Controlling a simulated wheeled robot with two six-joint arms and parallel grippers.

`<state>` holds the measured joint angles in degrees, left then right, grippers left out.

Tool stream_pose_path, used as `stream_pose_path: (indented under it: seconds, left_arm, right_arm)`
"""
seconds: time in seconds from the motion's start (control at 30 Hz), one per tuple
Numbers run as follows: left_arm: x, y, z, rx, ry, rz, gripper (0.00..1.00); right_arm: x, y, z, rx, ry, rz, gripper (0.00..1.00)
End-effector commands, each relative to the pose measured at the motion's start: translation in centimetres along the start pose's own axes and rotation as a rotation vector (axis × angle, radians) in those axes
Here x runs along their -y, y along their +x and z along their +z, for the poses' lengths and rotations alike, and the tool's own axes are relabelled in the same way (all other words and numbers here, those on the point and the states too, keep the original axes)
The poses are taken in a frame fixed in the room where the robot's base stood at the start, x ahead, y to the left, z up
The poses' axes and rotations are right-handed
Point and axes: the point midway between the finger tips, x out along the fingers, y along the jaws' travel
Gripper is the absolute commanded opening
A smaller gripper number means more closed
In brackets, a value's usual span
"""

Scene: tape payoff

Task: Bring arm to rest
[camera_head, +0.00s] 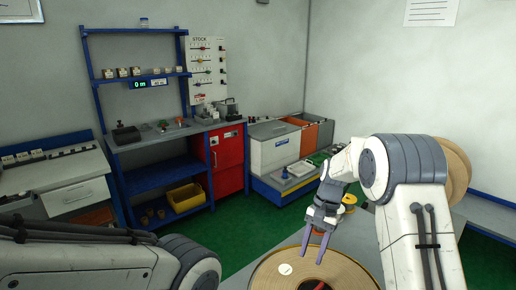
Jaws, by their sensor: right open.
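My right arm comes up at the right of the head view and bends down to the left. Its right gripper (315,246) points downward with its two purple fingers apart. The fingers are in front of a large tan tape roll (345,273) at the bottom of the view, and nothing shows between them. I cannot tell whether they touch the roll. A round white label (285,269) lies on the roll's top. My left arm crosses the bottom left corner, and its gripper is out of view.
A blue workbench (160,138) with a red cabinet (228,160) stands at the back left. Grey and orange bins (273,147) stand beside it on a blue base. Another large tan roll (458,165) is partly hidden behind my right arm. Green floor (245,232) is clear in the middle.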

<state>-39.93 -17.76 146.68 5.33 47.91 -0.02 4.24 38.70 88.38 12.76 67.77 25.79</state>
Motion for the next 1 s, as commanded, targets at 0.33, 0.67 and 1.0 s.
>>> stream_pose_path:
  seconds: [0.33, 0.67, 1.0]
  left_arm:
    - [0.0, 0.0, 0.0, 0.000, 0.000, 0.000, 0.50]
    - [0.0, 0.0, 0.0, 0.000, 0.000, 0.000, 0.50]
    - [0.0, 0.0, 0.0, 0.000, 0.000, 0.000, 0.50]
  right_arm:
    - [1.2, -1.1, 20.0, -0.144, -0.658, 0.094, 0.45]
    - [-5.6, 1.8, 30.6, -0.233, -1.175, 0.139, 0.45]
    - [-7.5, 2.8, 31.8, -0.247, -1.279, 0.147, 0.45]
